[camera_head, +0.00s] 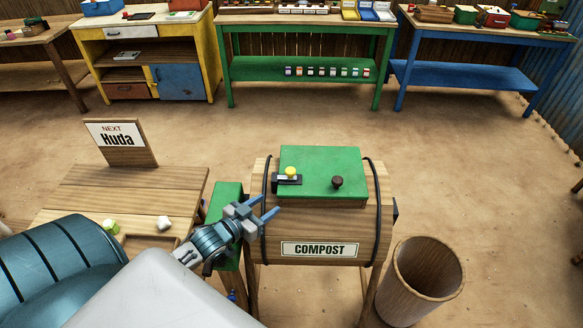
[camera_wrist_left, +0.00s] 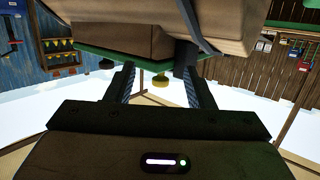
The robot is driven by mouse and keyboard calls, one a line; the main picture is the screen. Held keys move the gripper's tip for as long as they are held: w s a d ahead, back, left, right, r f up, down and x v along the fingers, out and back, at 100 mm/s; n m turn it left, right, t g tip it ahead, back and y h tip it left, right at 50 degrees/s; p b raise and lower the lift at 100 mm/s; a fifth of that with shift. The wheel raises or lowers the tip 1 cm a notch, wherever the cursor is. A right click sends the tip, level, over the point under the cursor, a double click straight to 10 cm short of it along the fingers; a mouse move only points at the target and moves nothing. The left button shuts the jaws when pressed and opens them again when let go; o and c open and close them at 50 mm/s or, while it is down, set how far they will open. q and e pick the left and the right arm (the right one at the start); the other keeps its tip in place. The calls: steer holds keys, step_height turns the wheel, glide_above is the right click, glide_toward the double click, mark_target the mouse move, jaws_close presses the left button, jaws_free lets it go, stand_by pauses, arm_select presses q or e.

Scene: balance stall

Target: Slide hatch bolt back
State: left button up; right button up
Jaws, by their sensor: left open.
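The compost barrel (camera_head: 300,222) lies on its side on a stand, with a green hatch (camera_head: 318,165) on top. The hatch bolt's yellow knob (camera_head: 290,172) sits on a dark bolt mount (camera_head: 287,180) at the hatch's left edge. A dark brown knob (camera_head: 337,182) stands on the hatch. My left gripper (camera_head: 268,207) is open and empty in front of and below the bolt, near the barrel's left end. In the left wrist view, the yellow knob (camera_wrist_left: 160,83) shows between the two open fingers, beyond them. My right gripper is not in view.
A round wooden bin (camera_head: 425,275) stands at the barrel's right. Workbenches line the back; the floor between is clear.

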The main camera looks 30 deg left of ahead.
arm_select(q)
steer(key=t+h, duration=0.2)
glide_toward(286, 173)
steer(key=w+b, duration=0.1)
steer(key=w+d+m+b, duration=0.1)
steer(key=w+b, duration=0.1)
steer(key=shift+w+f, duration=0.2)
steer(key=shift+w, duration=0.05)
steer(key=b+x, duration=0.2)
steer(key=b, duration=0.6)
steer(key=shift+w+d, duration=0.15)
steer(key=shift+w, duration=0.1)
steer(key=b+x, duration=0.3)
steer(key=b, duration=0.1)
steer(key=shift+w+r, duration=0.2)
steer(key=shift+w, duration=0.15)
steer(key=shift+x, duration=0.8)
steer(key=shift+d+r, duration=0.1)
steer(key=shift+c, duration=0.3)
